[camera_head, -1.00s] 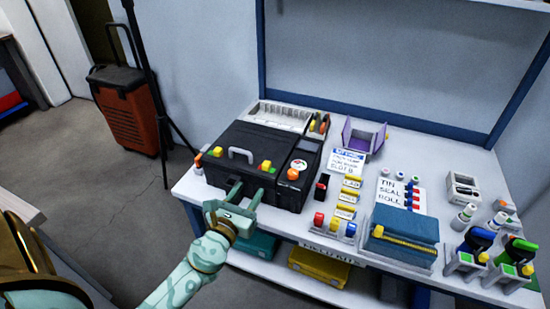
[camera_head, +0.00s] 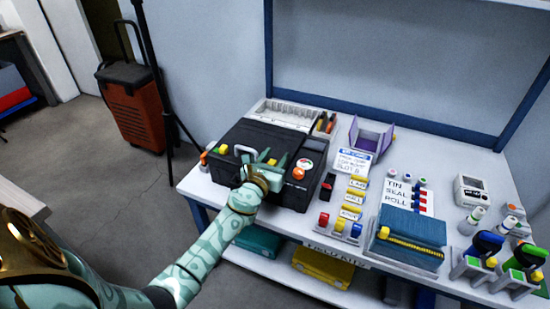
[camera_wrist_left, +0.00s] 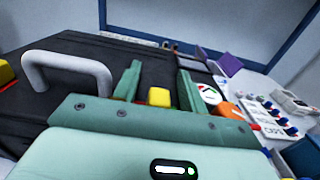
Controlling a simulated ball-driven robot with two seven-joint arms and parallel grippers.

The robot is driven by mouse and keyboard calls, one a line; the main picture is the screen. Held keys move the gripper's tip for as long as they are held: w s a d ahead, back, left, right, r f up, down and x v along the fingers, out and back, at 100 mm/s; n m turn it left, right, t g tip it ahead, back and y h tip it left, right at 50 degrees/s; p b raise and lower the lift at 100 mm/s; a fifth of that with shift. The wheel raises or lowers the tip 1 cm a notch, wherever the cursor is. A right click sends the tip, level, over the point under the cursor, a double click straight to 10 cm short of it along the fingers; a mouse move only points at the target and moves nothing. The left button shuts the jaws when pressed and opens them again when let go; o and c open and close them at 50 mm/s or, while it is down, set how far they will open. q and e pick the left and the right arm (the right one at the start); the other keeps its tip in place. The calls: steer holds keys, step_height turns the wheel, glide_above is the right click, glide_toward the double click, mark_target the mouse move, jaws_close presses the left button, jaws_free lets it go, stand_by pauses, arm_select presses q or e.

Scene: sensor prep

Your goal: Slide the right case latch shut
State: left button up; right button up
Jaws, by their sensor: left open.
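The black case (camera_head: 240,136) sits on the left part of the white table, lid down. Its grey handle (camera_head: 243,151) is on the near side of the lid, with a yellow left latch (camera_head: 223,149) beside it. The yellow right latch (camera_head: 271,162) is partly hidden by my left gripper (camera_head: 274,157). In the left wrist view the right latch (camera_wrist_left: 158,97) shows between the two green fingers of the open gripper (camera_wrist_left: 158,78). I cannot tell whether either finger touches it. The handle (camera_wrist_left: 66,68) is left of the fingers. My right gripper is out of view.
An orange knob (camera_head: 298,173) and a round dial (camera_head: 304,164) are close right of my gripper. A purple open box (camera_head: 371,137), a label card (camera_head: 352,163) and a blue pouch (camera_head: 409,231) stand farther right. A tripod and red trolley case (camera_head: 134,107) are left of the table.

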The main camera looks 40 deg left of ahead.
arm_select(q)
jaws_close()
steer(key=shift+s+a, duration=0.2)
steer(key=shift+a, duration=0.55)
jaws_free()
